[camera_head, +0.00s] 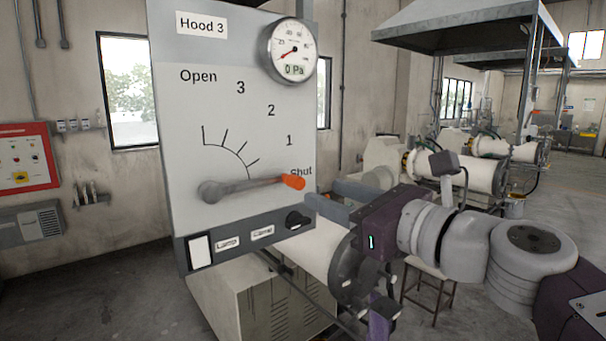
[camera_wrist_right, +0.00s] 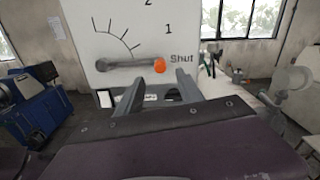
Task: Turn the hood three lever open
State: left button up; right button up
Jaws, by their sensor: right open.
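The grey Hood 3 panel (camera_head: 180,120) stands upright in front of me, with a scale from Shut through 1, 2 and 3 to Open. The hood three lever (camera_head: 245,187) is a grey arm lying nearly level, its orange tip (camera_head: 293,181) at Shut. My right gripper (camera_head: 326,191) is open and empty, just right of the orange tip in the head view. In the right wrist view the orange tip (camera_wrist_right: 159,66) appears beyond and between the two fingertips (camera_wrist_right: 159,75), with no visible contact. My left gripper is out of view.
A round gauge (camera_head: 292,50) at the panel's top right reads 0 Pa. A black knob (camera_head: 297,219) and lamp labels sit along the panel's lower edge. A white cylindrical machine (camera_head: 322,252) stands below and behind.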

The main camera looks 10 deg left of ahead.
aim_at(302, 185)
jog(key=p+x, duration=0.2)
jog(key=x, duration=0.6)
jog(key=shift+w+a+f+p, duration=0.1)
jog(key=shift+w+a+p, duration=0.2)
jog(key=shift+a, duration=0.05)
jog(key=shift+d, duration=0.1)
grip_shut()
dwell(0.8)
